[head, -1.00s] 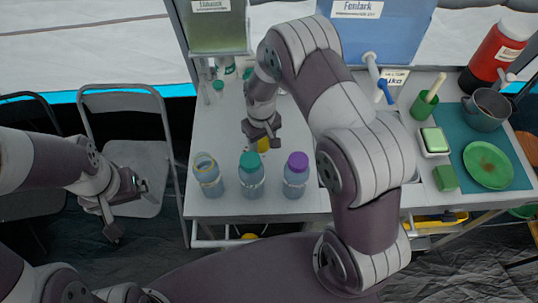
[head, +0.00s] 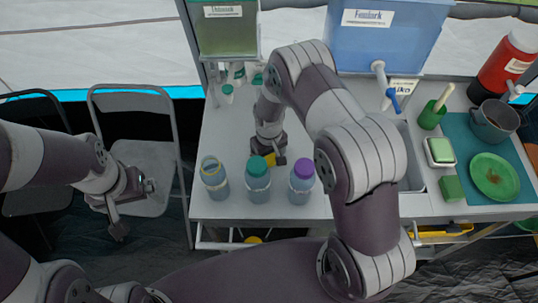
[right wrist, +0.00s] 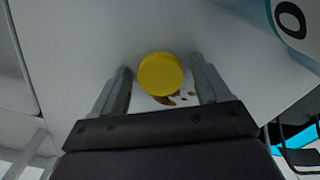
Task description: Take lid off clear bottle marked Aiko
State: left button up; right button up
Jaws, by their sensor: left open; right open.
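Three clear bottles stand in a row at the counter's front: one with a yellowish rim (head: 214,180), one with a green lid (head: 258,183), one with a purple lid (head: 301,182). I cannot read the name Aiko on any of them. My right gripper (head: 270,158) is open and low behind the green-lidded bottle. In the right wrist view a round yellow lid (right wrist: 160,73) lies between the open fingers, with brown and white marks beside it. A pale blue surface with a dark letter O (right wrist: 290,18) shows at upper right. My left gripper (head: 130,205) is open, left of the counter.
A white card ending in "iko" (head: 405,90) stands near the blue dispenser (head: 388,45). A sink, a green cup (head: 432,115), a sponge dish, a green plate (head: 494,177) and a pot (head: 494,122) are at right. A folding chair (head: 146,155) stands left of the counter.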

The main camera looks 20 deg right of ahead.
aim_at(270, 160)
jog(key=shift+r, duration=0.15)
notch_tip(270, 160, up, 13)
jog(key=b, duration=0.2)
jog(key=s+d+r+m, duration=0.1)
jog(key=s+r, duration=0.1)
jog(key=s, duration=0.3)
jog(key=s+d+r+m+t, duration=0.1)
jog(key=s+r, duration=0.1)
jog(key=s, duration=0.3)
jog(key=s+d+r, duration=0.1)
jog(key=s+r, duration=0.2)
jog(key=s, duration=0.2)
jog(key=shift+s+d+m, duration=0.35)
jog(key=shift+d+m, duration=0.05)
jog(key=shift+w+f, duration=0.1)
jog(key=shift+w, duration=0.2)
